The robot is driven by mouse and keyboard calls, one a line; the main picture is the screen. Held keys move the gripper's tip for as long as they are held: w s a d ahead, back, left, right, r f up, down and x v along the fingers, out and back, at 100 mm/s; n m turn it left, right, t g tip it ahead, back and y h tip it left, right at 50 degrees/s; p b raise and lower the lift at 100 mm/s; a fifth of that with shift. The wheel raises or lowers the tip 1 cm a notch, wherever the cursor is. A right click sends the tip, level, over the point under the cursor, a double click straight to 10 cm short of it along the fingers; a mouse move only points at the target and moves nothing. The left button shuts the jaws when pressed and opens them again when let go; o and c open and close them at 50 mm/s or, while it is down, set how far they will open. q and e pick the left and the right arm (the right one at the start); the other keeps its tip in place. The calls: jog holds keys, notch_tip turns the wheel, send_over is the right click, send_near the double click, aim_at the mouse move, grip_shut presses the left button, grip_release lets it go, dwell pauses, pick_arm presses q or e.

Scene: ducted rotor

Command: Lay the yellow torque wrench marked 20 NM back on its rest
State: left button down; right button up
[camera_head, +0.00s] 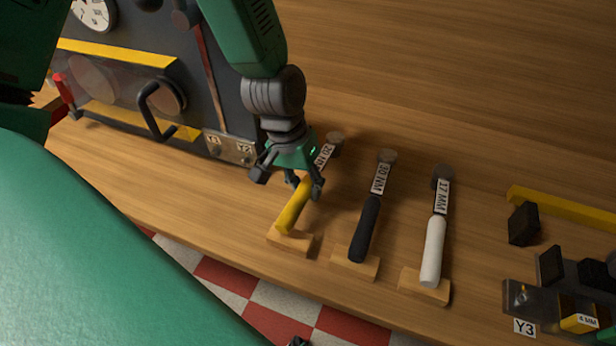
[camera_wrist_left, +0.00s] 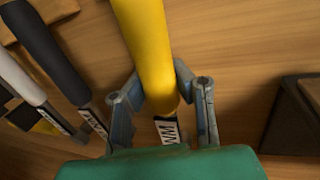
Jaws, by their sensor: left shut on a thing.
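The yellow torque wrench (camera_head: 292,207) is at the left of a row of wrenches on the wooden bench. Its white label reading 20 NM (camera_head: 325,156) is partly covered by my gripper. My left gripper (camera_head: 303,190) is shut on the yellow handle near the label end. In the left wrist view the fingers (camera_wrist_left: 162,108) sit on both sides of the yellow handle (camera_wrist_left: 150,45). The handle's near end lies over a small wooden rest (camera_head: 290,239); I cannot tell whether it touches it.
A dark panel (camera_head: 220,85) stands left of my gripper. Black fixtures (camera_head: 555,268) stand at the right. The back of the bench is clear.

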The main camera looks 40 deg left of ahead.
pick_arm(q)
jog(key=shift+a, duration=0.25)
jog(key=shift+f, duration=0.35)
jog(key=shift+d, duration=0.15)
jog(key=c, duration=1.3)
grip_release()
jog(key=shift+c, duration=0.2)
